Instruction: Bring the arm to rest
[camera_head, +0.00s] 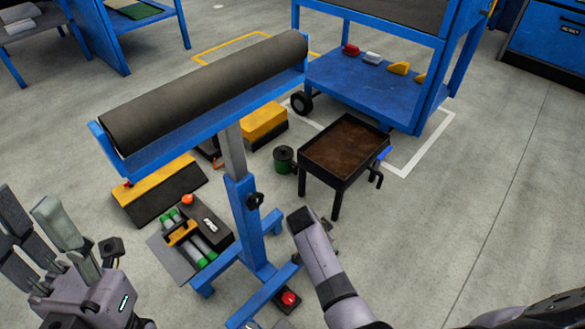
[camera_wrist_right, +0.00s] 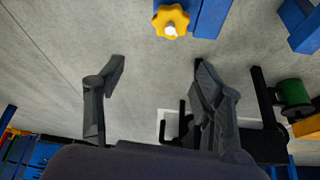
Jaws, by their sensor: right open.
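My right gripper (camera_wrist_right: 159,64) is open and empty in the right wrist view, its two dark fingers apart with bare floor between them. In the head view my right arm reaches up from the bottom centre, beside the foot of the blue roller stand (camera_head: 243,205); its fingers cannot be made out there. My left gripper (camera_head: 35,208) is at the lower left of the head view, fingers pointing up, with no object visible in it. How far apart its fingers are is unclear.
The stand bears a long dark roller (camera_head: 205,92). A blue cart (camera_head: 370,90) is behind. A yellow knob (camera_wrist_right: 170,21) shows in the wrist view. Floor at right is clear.

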